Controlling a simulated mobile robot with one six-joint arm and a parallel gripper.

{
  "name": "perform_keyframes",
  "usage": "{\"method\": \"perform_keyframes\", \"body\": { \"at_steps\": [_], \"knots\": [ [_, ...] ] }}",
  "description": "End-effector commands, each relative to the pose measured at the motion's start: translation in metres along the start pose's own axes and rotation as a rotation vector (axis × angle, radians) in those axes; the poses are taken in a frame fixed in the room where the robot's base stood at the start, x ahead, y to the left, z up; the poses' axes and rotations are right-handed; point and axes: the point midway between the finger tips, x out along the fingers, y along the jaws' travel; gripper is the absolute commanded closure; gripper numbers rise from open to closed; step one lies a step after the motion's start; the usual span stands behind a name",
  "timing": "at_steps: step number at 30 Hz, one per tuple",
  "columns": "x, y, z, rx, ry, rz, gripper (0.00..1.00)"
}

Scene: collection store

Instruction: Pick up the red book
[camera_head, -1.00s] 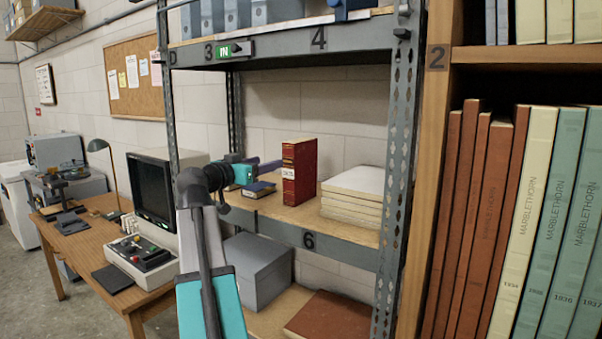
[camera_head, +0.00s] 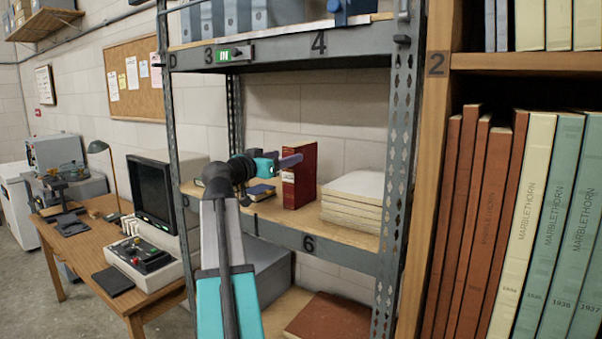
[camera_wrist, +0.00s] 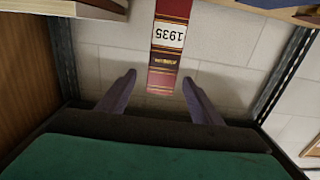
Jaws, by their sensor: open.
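The red book (camera_head: 301,175) stands upright on the shelf marked 6, with a white label on its spine. In the wrist view the red book (camera_wrist: 167,45) shows its spine, with the label 1935 upside down, between and beyond the two fingers. My gripper (camera_head: 287,160) is at the book's spine side in the head view, and one finger overlaps the book there. In the wrist view my gripper (camera_wrist: 160,90) is open, with one finger on each side of the spine's line and gaps to both. The book's far part is hidden.
A stack of pale books (camera_head: 353,200) lies right of the red book. The steel shelf post (camera_head: 398,170) stands at the right. The upper shelf (camera_head: 290,47) hangs above.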

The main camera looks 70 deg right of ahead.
Motion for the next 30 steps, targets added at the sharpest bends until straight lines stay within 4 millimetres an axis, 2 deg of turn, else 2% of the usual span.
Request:
{"method": "perform_keyframes", "body": {
  "at_steps": [3,9,24,30],
  "knots": [
    [0.019,0.000,-0.002,-0.001,-0.001,0.002,0.41],
    [0.040,-0.001,-0.002,0.000,0.000,0.000,0.41],
    [0.046,0.000,-0.001,0.001,0.000,0.000,0.41],
    [0.057,-0.001,-0.005,0.000,0.000,0.001,0.41]
  ]
}}
